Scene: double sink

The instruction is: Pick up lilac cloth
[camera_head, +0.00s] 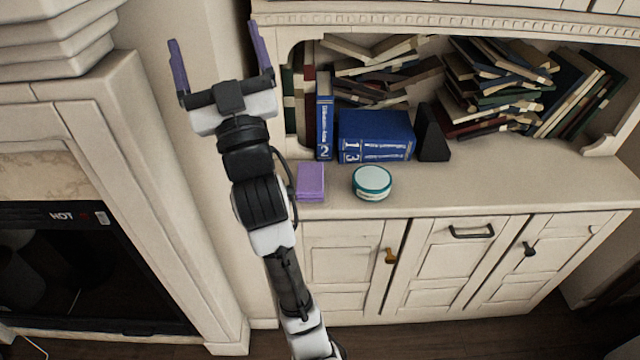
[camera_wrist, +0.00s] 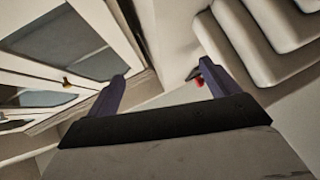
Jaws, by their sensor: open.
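The lilac cloth (camera_head: 311,180) is a small, flat, folded-looking rectangle on the cabinet's countertop, near its left front edge in the head view. My gripper (camera_head: 219,62) is raised at upper left in the head view, with its two purple fingers wide apart and nothing between them. It is well apart from the cloth. The open fingers of my gripper (camera_wrist: 165,88) also show in the wrist view, pointing at the wall and upper cabinet area. The cloth is not visible in the wrist view.
A round teal-and-white tin (camera_head: 372,183) stands right of the cloth. Blue books (camera_head: 375,136) and a black bookend (camera_head: 432,134) stand behind. Piled books (camera_head: 495,85) fill the shelf. A fireplace (camera_head: 95,200) is at left. The countertop (camera_head: 500,180) right of the tin is clear.

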